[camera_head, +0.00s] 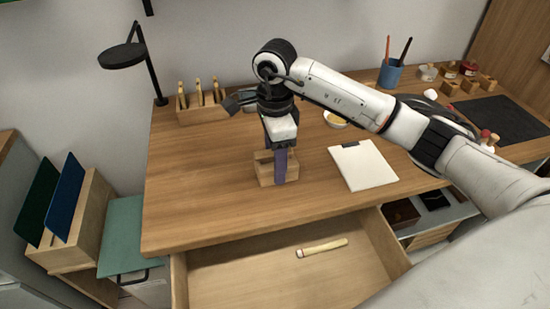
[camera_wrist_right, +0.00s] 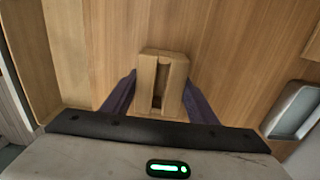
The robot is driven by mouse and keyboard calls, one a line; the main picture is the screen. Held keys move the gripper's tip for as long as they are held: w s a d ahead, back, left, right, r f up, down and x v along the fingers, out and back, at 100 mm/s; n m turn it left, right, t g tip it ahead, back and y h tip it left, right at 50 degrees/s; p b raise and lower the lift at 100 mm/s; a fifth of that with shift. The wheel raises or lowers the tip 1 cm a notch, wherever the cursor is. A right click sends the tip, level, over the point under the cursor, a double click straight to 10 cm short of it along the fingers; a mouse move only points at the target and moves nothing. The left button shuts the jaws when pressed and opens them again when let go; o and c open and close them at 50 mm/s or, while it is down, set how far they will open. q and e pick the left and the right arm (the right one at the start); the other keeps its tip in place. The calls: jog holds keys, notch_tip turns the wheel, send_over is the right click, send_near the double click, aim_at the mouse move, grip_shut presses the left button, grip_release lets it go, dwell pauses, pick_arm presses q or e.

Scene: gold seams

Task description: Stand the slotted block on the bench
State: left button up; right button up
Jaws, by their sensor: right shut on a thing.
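The slotted block (camera_head: 265,172) is a light wooden block near the front middle of the bench (camera_head: 210,190). In the right wrist view the slotted block (camera_wrist_right: 148,70) shows its groove between my two purple fingers. My right gripper (camera_head: 280,168) reaches down from above and is shut on the block. In the wrist view my right gripper (camera_wrist_right: 160,95) has a finger on each side of it. The block is upright at or very near the bench top; I cannot tell if it bears on it. My left gripper is not in view.
An open drawer (camera_head: 230,280) below the bench's front edge holds a pale stick (camera_head: 321,248). A white pad (camera_head: 362,165) lies right of the block. A wooden tool rack (camera_head: 203,112) stands behind left, and a blue cup (camera_head: 390,75) at the back. The bench left of the block is clear.

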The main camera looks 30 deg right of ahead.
jog(key=o, duration=1.2)
jog(key=shift+f, duration=0.1)
notch_tip(320, 180, up, 12)
jog(key=shift+r, duration=0.2)
